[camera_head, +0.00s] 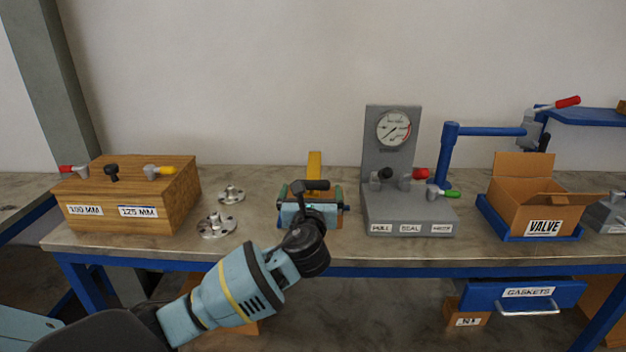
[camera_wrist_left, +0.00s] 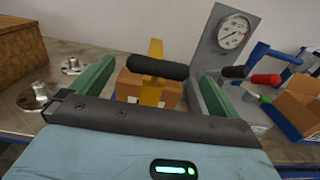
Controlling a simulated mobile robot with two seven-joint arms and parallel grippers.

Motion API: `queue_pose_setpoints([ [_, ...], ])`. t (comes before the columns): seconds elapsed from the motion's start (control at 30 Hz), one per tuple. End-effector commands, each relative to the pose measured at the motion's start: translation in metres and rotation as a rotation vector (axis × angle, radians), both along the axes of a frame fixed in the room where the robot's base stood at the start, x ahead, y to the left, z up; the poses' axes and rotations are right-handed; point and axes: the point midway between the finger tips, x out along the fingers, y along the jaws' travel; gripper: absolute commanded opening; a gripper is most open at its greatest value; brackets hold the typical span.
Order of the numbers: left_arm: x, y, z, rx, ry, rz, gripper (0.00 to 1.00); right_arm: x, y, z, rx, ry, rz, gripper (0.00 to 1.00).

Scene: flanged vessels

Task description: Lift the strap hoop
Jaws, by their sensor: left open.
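The strap hoop is a yellow upright band (camera_head: 314,162) that rises from a small brown box on the bench, and it also shows in the left wrist view (camera_wrist_left: 156,48). A dark rounded bar crosses in front of the band; I cannot tell whether it belongs to the hoop. My left gripper (camera_head: 312,193) is over the box's near side, its two green fingers wide apart, one on each side of the band in the left wrist view (camera_wrist_left: 157,74). No contact with the hoop is visible. Its lower part is partly hidden by the gripper. My right gripper is out of view.
A wooden block (camera_head: 180,190) and two metal flanges (camera_head: 217,226) (camera_head: 231,194) are to the left. A grey gauge stand (camera_head: 375,145) with coloured handles is close on the right. Further right are a blue post (camera_head: 446,155) and an open valve carton (camera_head: 508,205).

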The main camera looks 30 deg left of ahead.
Motion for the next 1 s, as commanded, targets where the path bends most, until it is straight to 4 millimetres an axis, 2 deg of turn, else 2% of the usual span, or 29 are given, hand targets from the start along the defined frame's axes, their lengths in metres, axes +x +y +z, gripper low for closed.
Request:
queue_pose_setpoints([
  [0.4, 0.049, 0.030, -0.002, -0.003, 0.002, 0.002, 1.00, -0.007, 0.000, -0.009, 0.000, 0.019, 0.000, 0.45],
  [0.6, 0.058, 0.035, -0.001, -0.004, 0.000, 0.000, 1.00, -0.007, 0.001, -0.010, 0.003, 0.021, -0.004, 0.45],
  [0.87, 0.058, 0.036, 0.000, -0.004, 0.000, -0.001, 1.00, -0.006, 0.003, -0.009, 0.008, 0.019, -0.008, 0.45],
  [1.0, 0.058, 0.036, -0.001, -0.004, 0.000, -0.001, 0.83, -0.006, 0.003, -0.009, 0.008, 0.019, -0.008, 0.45],
])
